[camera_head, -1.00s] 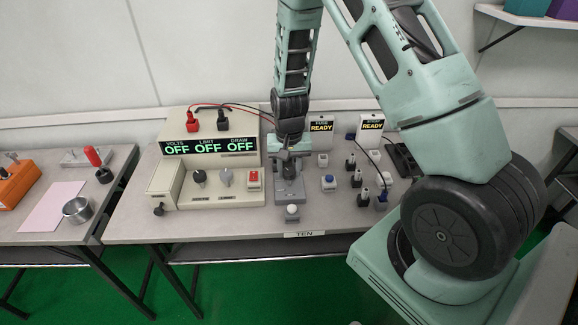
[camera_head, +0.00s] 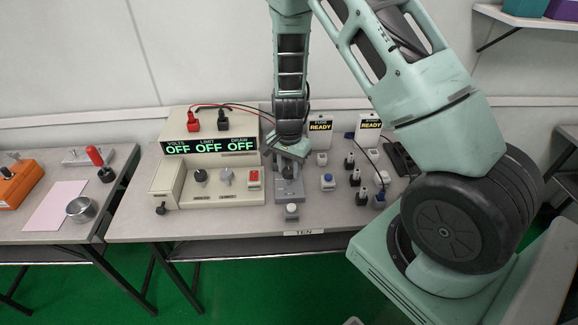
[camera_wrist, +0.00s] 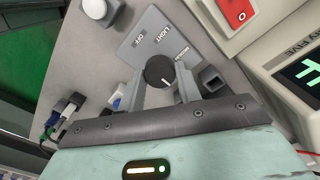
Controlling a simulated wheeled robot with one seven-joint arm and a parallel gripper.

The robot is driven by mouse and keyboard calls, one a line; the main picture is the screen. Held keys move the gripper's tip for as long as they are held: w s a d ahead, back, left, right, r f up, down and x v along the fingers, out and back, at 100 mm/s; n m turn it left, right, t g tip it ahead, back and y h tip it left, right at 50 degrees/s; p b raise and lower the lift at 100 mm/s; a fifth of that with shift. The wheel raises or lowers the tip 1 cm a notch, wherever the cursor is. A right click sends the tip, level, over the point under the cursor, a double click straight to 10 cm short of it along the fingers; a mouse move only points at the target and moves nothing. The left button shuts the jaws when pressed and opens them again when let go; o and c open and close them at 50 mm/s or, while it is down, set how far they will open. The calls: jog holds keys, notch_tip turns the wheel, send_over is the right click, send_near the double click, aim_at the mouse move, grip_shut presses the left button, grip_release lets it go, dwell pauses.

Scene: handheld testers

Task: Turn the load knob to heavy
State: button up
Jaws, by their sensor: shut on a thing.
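The dark round load knob (camera_wrist: 159,71) sits on a grey plate (camera_wrist: 142,52) marked OFF and LIGHT in the wrist view. My gripper (camera_wrist: 163,87) is shut on the knob, with one finger on each side. The knob's short white mark faces the lower right in the picture, away from the OFF and LIGHT words. No HEAVY label is readable. In the head view my gripper (camera_head: 287,158) is over the small grey tester (camera_head: 289,190) and hides the knob.
A cream power supply (camera_head: 213,178) with displays reading OFF stands close on the left. A white button (camera_head: 291,211) is at the tester's front. A blue-button unit (camera_head: 328,182) and several black plugs stand on the right. READY displays (camera_head: 320,124) are behind.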

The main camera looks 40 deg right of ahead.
aim_at(289, 170)
dwell(0.4)
jog(key=o, duration=1)
jog(key=shift+r, duration=0.15)
notch_tip(289, 170, up, 17)
